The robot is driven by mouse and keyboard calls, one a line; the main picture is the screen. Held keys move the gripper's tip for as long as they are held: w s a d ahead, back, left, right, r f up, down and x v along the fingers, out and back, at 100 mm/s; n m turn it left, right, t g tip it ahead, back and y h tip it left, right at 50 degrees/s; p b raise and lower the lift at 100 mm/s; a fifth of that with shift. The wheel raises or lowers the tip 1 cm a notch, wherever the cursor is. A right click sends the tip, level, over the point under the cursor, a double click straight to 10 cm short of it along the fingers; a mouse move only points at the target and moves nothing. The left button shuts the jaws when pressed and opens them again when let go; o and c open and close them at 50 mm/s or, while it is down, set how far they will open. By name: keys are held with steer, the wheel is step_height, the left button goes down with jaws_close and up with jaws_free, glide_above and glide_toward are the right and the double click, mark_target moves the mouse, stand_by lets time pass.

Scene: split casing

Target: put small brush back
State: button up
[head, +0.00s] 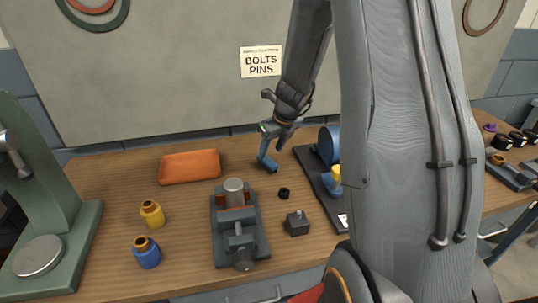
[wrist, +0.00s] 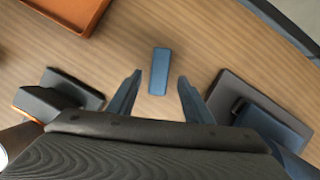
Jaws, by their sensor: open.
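A small blue block-like piece (wrist: 160,71) lies on the wooden bench in the wrist view, between and just beyond my fingertips. I see no bristles on it, so I cannot tell whether it is the small brush. My gripper (wrist: 157,88) is open and empty, with one finger on each side of the piece and apart from it. In the head view my gripper (head: 272,139) points down at the back of the bench. A blue shape (head: 268,163) shows just under it; finger and piece are hard to tell apart there.
An orange tray (head: 190,166) lies left of my gripper. A vise (head: 238,243) stands in front, with a black nut (head: 284,193) and dark block (head: 297,223) beside it. A dark tray (head: 312,178) with a blue cylinder is close on the right. Yellow (head: 152,214) and blue (head: 146,254) bottles stand left.

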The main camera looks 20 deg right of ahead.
steer(key=v, duration=0.6)
steer(key=shift+r, duration=0.2)
steer(key=shift+s, duration=0.1)
